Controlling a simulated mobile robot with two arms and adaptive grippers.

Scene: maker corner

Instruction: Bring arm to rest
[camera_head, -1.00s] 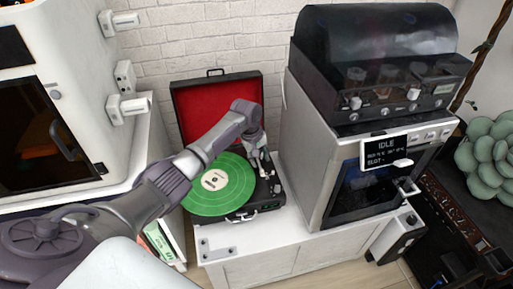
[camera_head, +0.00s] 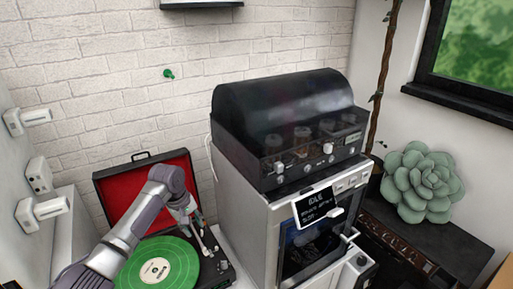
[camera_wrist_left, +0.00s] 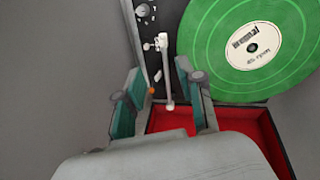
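My left arm reaches in from the lower left of the head view. My left gripper (camera_head: 191,214) hangs over the right side of an open record player (camera_head: 222,266), near its tonearm. In the left wrist view my left gripper (camera_wrist_left: 160,92) has its two teal-padded fingers spread apart. The white tonearm (camera_wrist_left: 166,72) shows between and beyond the fingers. I cannot tell whether a finger touches it. A green record (camera_head: 160,268) lies on the player; it fills the upper right of the wrist view (camera_wrist_left: 215,60). My right gripper is in neither view.
The player's red-lined lid (camera_head: 125,190) stands open behind my left arm. A white cabinet machine (camera_head: 262,225) with a dark domed unit (camera_head: 285,100) on top stands close on the right. A succulent (camera_head: 422,185) sits farther right. White wall fittings (camera_head: 40,212) are at the left.

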